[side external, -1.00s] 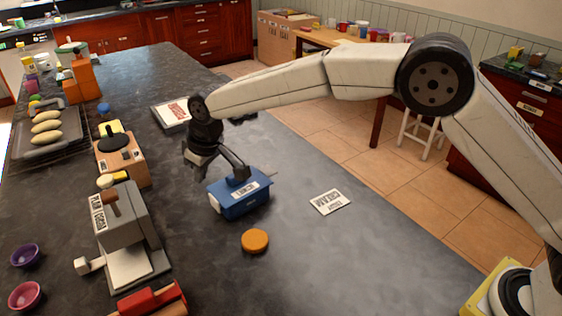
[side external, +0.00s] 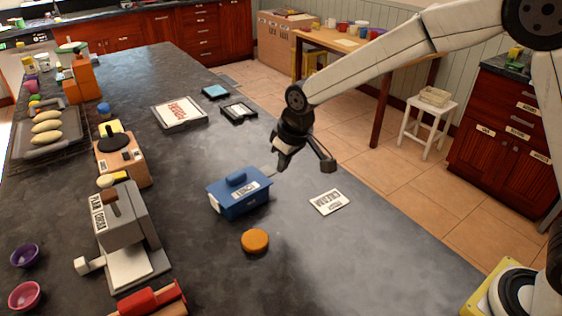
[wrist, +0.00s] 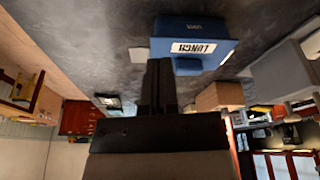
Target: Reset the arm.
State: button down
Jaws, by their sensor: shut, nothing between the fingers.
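My gripper (side external: 279,168) is shut and empty, hanging in the air just right of and behind the blue box in the side view. In the wrist view its dark fingers (wrist: 158,85) are together, pointing up the picture. The blue box (side external: 235,203) has a handle on its lid and a white label, and stands on the dark counter. It also shows upside down in the wrist view (wrist: 190,32), where its label reads LUNCH. My gripper looks apart from the box; the exact gap is hard to tell.
An orange disc (side external: 255,241) lies in front of the box, and a white card (side external: 329,202) lies to its right. A grey machine (side external: 127,240) and a tan box (side external: 123,165) stand left. Framed flat pieces (side external: 180,112) lie behind. The counter's front right is clear.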

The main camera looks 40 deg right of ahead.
jog(key=s+d+f+m, duration=0.1)
jog(key=s+d, duration=0.6)
jog(key=s, duration=0.3)
jog(key=s+d+f+m, duration=0.2)
jog(key=s+d, duration=0.5)
jog(key=s, duration=0.3)
jog(key=shift+s+f+h, duration=0.2)
jog(key=shift+s+h, duration=0.05)
jog(key=shift+h, duration=0.15)
